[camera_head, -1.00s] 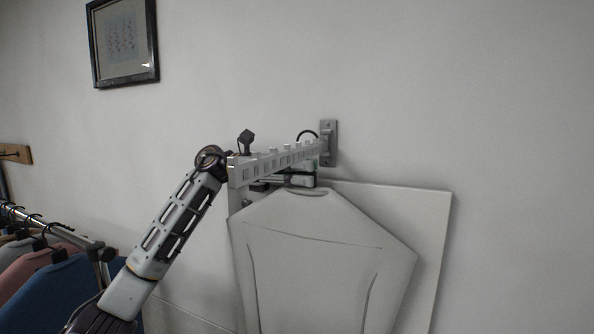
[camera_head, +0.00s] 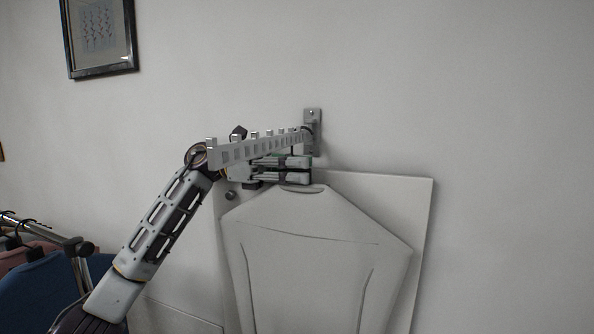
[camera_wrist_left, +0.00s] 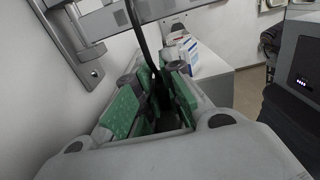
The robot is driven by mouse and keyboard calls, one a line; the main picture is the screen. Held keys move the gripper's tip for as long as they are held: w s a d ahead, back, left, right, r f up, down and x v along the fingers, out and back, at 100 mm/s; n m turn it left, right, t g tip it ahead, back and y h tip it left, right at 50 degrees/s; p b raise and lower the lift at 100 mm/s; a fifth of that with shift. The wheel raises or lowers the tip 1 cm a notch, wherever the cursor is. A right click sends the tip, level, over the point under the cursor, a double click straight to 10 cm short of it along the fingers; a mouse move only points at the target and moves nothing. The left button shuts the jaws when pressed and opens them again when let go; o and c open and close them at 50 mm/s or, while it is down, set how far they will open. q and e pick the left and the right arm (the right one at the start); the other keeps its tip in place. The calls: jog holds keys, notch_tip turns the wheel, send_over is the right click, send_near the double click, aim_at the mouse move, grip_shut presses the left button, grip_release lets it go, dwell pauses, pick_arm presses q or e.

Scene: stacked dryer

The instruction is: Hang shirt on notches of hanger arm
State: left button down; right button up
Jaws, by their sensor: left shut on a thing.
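The shirt (camera_head: 315,240) is pale grey and hangs upright below the wall-mounted hanger arm (camera_head: 256,146). The hanger arm is a grey bar with a row of raised notches along its top. My left gripper (camera_head: 302,169) is at the shirt's neck, just below the wall end of the bar. It is shut on the shirt's dark hanger hook (camera_wrist_left: 141,42), which rises between the green finger pads in the left wrist view. The hanger arm (camera_wrist_left: 107,17) is close to the hook there. I cannot tell whether the hook rests in a notch. My right gripper is out of view.
A wall bracket (camera_head: 313,120) holds the bar. A pale panel (camera_head: 415,225) stands behind the shirt. A rail (camera_head: 45,235) with several garments is at the lower left. A picture frame (camera_head: 100,38) hangs above. The wall at right is bare.

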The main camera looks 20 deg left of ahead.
pick_arm(q)
jog(key=c, duration=1.5)
grip_release()
jog(key=shift+o, duration=0.2)
jog(key=shift+w+a, duration=0.1)
jog(key=shift+a, duration=3.65)
